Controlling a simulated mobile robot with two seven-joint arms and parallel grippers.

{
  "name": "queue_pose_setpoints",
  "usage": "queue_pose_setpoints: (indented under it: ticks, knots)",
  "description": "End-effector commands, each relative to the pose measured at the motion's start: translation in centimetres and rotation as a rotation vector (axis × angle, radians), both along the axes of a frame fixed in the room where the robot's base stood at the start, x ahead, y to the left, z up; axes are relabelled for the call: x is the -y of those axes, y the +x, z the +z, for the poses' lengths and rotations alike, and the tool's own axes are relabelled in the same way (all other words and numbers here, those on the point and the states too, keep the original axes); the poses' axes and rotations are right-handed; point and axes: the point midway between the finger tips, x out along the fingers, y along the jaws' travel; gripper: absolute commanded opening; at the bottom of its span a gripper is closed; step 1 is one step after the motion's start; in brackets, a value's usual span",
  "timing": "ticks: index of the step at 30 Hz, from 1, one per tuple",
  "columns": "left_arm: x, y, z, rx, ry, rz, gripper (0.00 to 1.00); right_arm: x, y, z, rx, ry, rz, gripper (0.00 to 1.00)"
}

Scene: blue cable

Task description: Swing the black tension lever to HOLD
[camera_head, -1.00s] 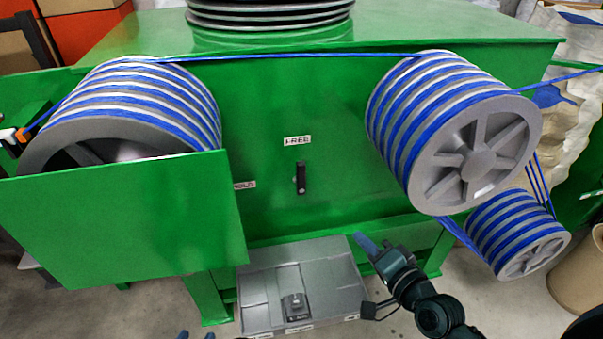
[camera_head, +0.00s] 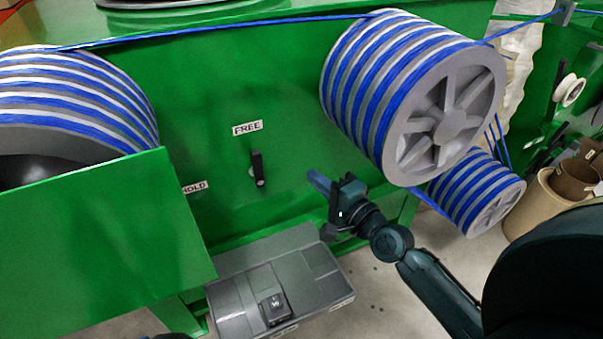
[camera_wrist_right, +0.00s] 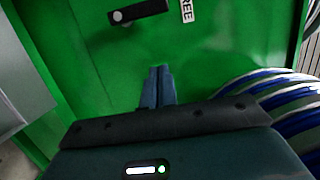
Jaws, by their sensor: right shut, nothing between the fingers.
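The black tension lever (camera_head: 257,168) is on the green machine face, its handle pointing up from its pivot toward the FREE label (camera_head: 247,128). The HOLD label (camera_head: 194,187) is left of and below the lever. My right gripper (camera_head: 318,181) is shut and empty, to the right of the lever and apart from it. In the right wrist view the shut blue fingertips (camera_wrist_right: 158,74) point at the green panel, and the lever (camera_wrist_right: 138,12) lies beyond them near the top edge, beside the FREE label (camera_wrist_right: 187,10). My left gripper does not show.
A blue cable winds around a left drum (camera_head: 80,95), an upper right drum (camera_head: 400,90) and a lower right drum (camera_head: 478,195). A green guard panel (camera_head: 95,230) juts out at left. A grey box (camera_head: 285,285) stands low. The panel around the lever is clear.

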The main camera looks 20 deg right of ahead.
Motion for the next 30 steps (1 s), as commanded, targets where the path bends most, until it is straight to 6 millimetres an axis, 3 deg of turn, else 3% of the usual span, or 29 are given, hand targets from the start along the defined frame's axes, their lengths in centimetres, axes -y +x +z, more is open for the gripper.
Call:
queue_pose_setpoints:
  ticks: [13, 21, 30]
  knots:
    - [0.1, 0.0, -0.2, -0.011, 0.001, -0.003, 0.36, -2.8, 8.7, 0.1, 0.000, 0.002, 0.003, 0.00]
    - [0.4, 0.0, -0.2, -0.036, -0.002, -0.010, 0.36, -6.0, 8.2, 0.1, -0.001, 0.000, 0.001, 0.00]
    - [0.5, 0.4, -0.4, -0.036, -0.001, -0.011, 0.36, -6.4, 8.1, 0.0, -0.001, -0.001, 0.001, 0.00]
